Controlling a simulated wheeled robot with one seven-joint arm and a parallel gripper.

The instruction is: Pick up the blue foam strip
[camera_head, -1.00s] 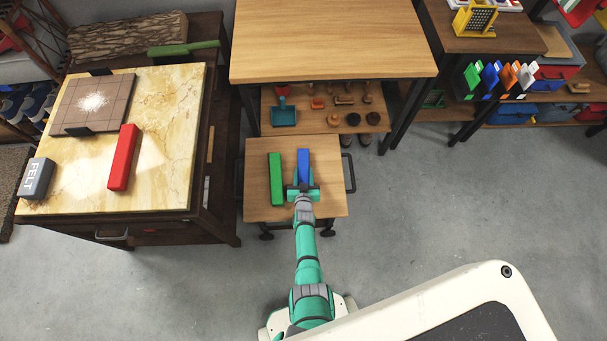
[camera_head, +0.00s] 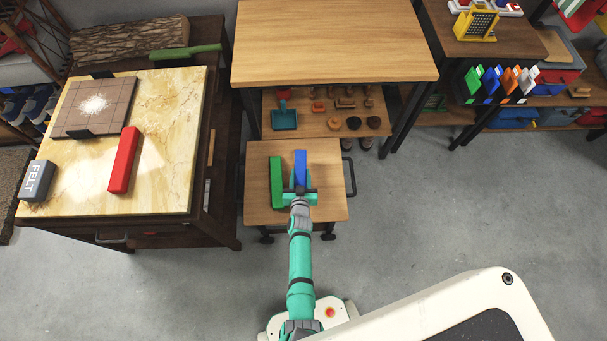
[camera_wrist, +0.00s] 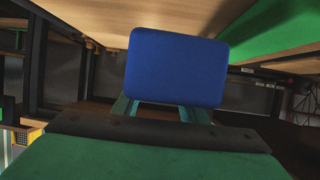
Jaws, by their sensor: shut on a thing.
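The blue foam strip (camera_head: 300,166) is over the small wooden cart top, near its middle. My gripper (camera_head: 300,190) is shut on the near end of the strip. In the wrist view the end of the blue strip (camera_wrist: 177,68) fills the space between my fingers (camera_wrist: 160,108). I cannot tell for sure whether the strip is clear of the cart top. The green strip (camera_head: 276,182) lies on the cart to the left of the blue one, apart from it. It also shows at the upper right of the wrist view (camera_wrist: 270,30).
The small cart (camera_head: 325,205) has dark side handles. A taller wooden table (camera_head: 335,40) stands behind it, with small tools on its lower shelf. At left, a marble-topped table (camera_head: 85,190) holds a red strip (camera_head: 123,160) and a grey felt block (camera_head: 36,180). Open floor lies to the right.

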